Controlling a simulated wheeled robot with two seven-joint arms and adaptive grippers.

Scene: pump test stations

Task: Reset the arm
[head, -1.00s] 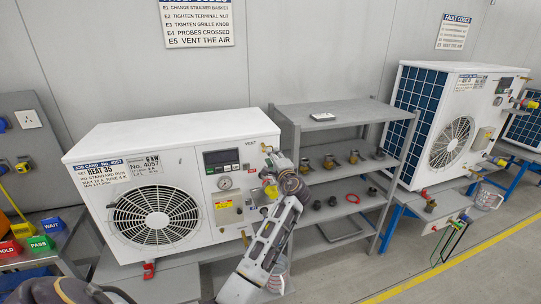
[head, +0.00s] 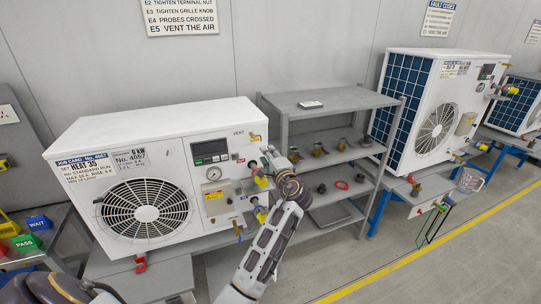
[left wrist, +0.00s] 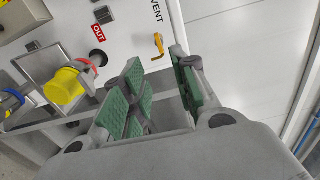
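The arm in the middle of the head view carries my left gripper (head: 268,161), in front of the right end of the white heat pump unit (head: 150,130). The left wrist view shows the gripper (left wrist: 157,82) close up. Its two green-padded fingers stand apart with nothing between them. The unit's white face, with a red OUT label (left wrist: 99,34) and a yellow lever (left wrist: 158,44) by the VENT mark, is beyond the fingers. A yellow-bodied fitting (left wrist: 64,86) is left of them. I cannot tell whether the fingers touch anything. My right gripper is not in view.
A grey shelf rack (head: 335,112) with several small fittings stands right of the unit. A second pump unit (head: 427,115) is further right. Green PASS (head: 27,243) and blue WAIT (head: 38,222) blocks sit at the left.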

